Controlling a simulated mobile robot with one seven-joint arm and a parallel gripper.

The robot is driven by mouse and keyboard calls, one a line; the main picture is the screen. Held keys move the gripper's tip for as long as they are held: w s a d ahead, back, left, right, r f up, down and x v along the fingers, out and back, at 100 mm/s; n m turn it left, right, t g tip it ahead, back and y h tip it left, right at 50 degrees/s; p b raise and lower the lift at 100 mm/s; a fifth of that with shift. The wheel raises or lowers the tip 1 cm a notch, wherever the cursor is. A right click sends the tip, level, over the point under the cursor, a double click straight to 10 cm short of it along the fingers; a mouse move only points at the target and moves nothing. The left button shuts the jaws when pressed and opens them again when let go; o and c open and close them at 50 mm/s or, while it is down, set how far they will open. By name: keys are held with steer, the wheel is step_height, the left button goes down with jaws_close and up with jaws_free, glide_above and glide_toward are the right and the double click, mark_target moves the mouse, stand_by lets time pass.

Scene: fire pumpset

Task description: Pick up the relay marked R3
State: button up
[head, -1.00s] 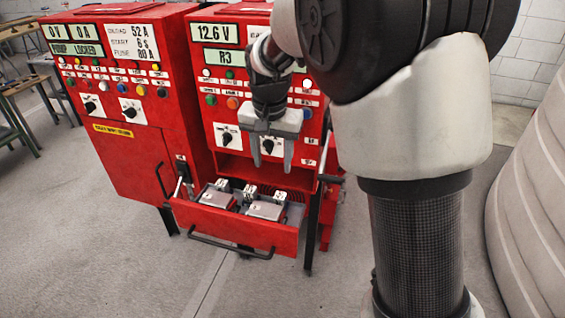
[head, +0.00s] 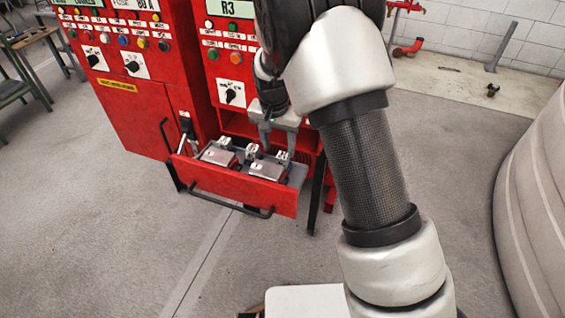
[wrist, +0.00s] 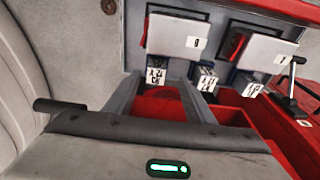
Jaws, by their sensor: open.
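An open red drawer (head: 233,188) holds two grey box-like units, one at left (head: 217,156) and one at right (head: 268,171). My gripper (head: 278,142) is open and empty, pointing down above the back right of the drawer. In the wrist view its fingers (wrist: 163,92) lie either side of the left tag; contact is unclear.
Red cabinet fronts with knobs and buttons rise behind the drawer. A black handle (head: 230,205) runs along the drawer front. A large pale ribbed tank (head: 535,190) stands at right. Floor in front is clear.

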mark_target(282, 155)
steer(key=shift+w+d+f, duration=0.2)
steer(key=shift+f, duration=0.8)
steer(key=shift+w+d+f, duration=0.2)
steer(key=shift+f, duration=0.85)
steer(key=shift+w+d+f, duration=0.2)
steer(key=shift+f, duration=0.8)
steer(key=shift+c, duration=0.2)
steer(key=c, duration=1.1)
steer(key=shift+r, duration=0.1)
steer(key=shift+c, duration=0.2)
